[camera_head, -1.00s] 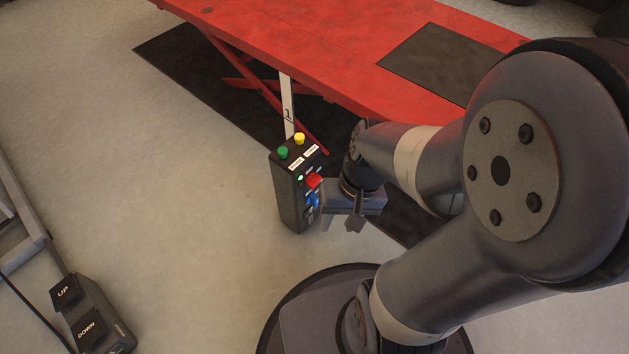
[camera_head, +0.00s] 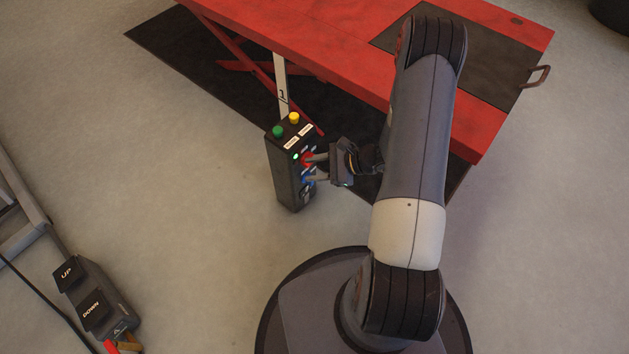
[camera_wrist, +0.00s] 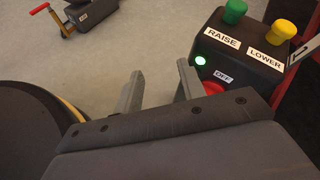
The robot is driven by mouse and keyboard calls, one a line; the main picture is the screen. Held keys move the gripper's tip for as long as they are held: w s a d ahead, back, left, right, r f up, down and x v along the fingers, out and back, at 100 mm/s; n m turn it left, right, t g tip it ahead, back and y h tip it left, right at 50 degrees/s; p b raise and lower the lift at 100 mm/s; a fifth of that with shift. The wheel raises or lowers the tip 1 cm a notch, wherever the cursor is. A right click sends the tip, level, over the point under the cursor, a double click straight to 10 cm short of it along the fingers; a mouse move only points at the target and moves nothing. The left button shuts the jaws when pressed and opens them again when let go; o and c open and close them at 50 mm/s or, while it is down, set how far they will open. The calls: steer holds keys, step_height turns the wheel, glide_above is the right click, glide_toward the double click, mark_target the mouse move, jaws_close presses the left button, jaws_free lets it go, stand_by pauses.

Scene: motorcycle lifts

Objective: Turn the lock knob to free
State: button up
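The black control box (camera_head: 283,172) stands upright near the red lift table. It has a green button (camera_head: 278,131), a yellow button (camera_head: 294,118), a red knob (camera_head: 309,157) and a blue knob (camera_head: 306,180) on its face. Which one is the lock knob I cannot read. My gripper (camera_head: 312,169) points at this face with its fingers apart, one by the red knob and one by the blue. Contact cannot be told. In the wrist view the fingers (camera_wrist: 158,82) are spread with floor between them; the red knob (camera_wrist: 213,87), under an OFF label, is partly hidden and the blue knob is out of sight.
The red lift table (camera_head: 330,40) lies behind the box, over a dark mat (camera_head: 170,55). A pedal unit (camera_head: 95,300) marked UP and DOWN and a grey frame (camera_head: 25,215) are at the left. Open floor lies between them and the box.

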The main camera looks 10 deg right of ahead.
steer(key=d+f+m+t+h, duration=0.25)
steer(key=d+f+m, duration=0.2)
steer(key=f, duration=0.35)
steer(key=d+f+m+t+h, duration=0.1)
steer(key=d+f+m+t, duration=0.25)
steer(key=f+m, duration=0.35)
steer(key=w+a+f+n+b, duration=0.1)
steer(key=w+a+f+b, duration=0.1)
steer(key=w+a+f, duration=0.3)
steer(key=w+a, duration=0.1)
steer(key=w, duration=0.2)
steer(key=shift+w, duration=0.15)
steer(key=shift+a, duration=0.1)
jaws_close()
